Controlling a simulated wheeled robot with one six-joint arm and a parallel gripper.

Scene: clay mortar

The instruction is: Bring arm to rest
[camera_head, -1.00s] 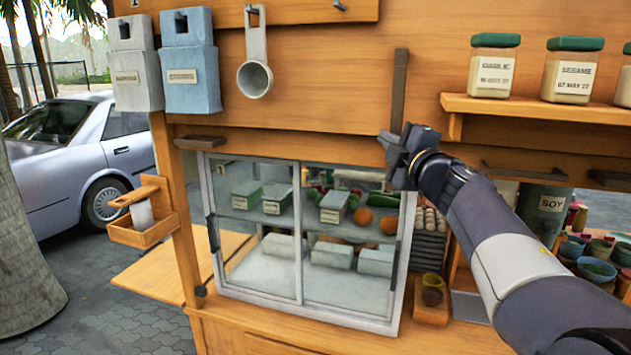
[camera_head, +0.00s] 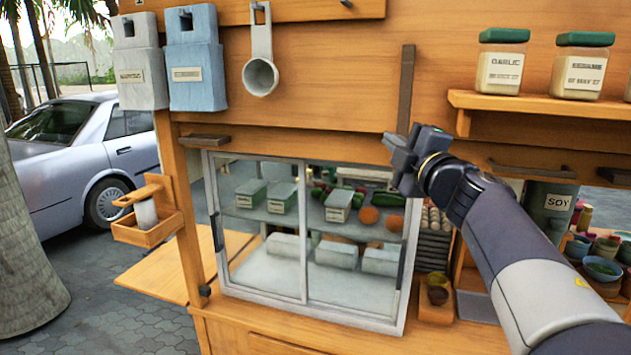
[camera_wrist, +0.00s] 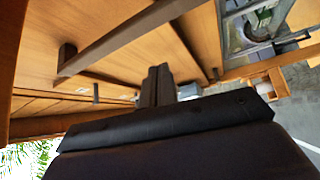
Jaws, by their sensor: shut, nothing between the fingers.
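My gripper (camera_head: 397,160) is raised in front of the wooden stall, near the upper right corner of a glass display case (camera_head: 306,237). It is shut and empty. My arm reaches up to it from the lower right of the head view. In the wrist view the closed fingers (camera_wrist: 158,86) point toward the stall's wood panels. A dark vertical bar (camera_head: 406,88) on the panel stands just above and behind the gripper in the head view. I cannot tell whether the gripper touches anything; part of the case's right edge is hidden near it.
A shelf (camera_head: 560,107) with green-lidded jars stands at the upper right. Two labelled boxes (camera_head: 196,75) and a scoop (camera_head: 261,74) hang at the upper left. A soy container (camera_head: 549,205) and several bowls are at the right, behind my arm. Open paving lies at the left.

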